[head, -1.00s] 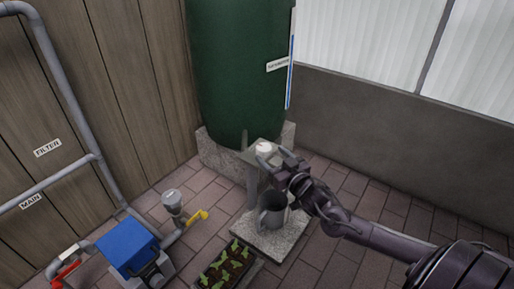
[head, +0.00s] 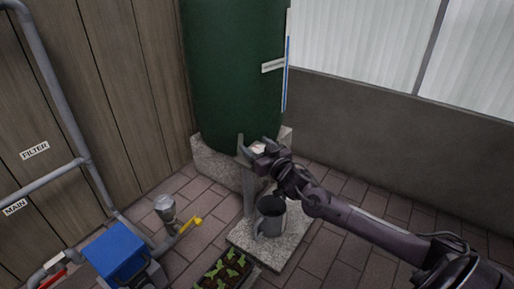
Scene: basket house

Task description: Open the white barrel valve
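The white barrel valve (head: 258,147) is a small white knob in front of the foot of the green barrel (head: 232,75), above a grey post. My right gripper (head: 261,152) is at the valve, its fingers right by the white knob and partly covering it. Whether the fingers touch it or are closed on it cannot be made out. My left gripper is out of view.
A grey mug (head: 270,217) stands on a stone slab (head: 250,243) below the valve. A planter of seedlings (head: 222,271), a blue box (head: 116,252) and a yellow lever (head: 190,224) on piping are at the lower left. Brick paving lies open at right.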

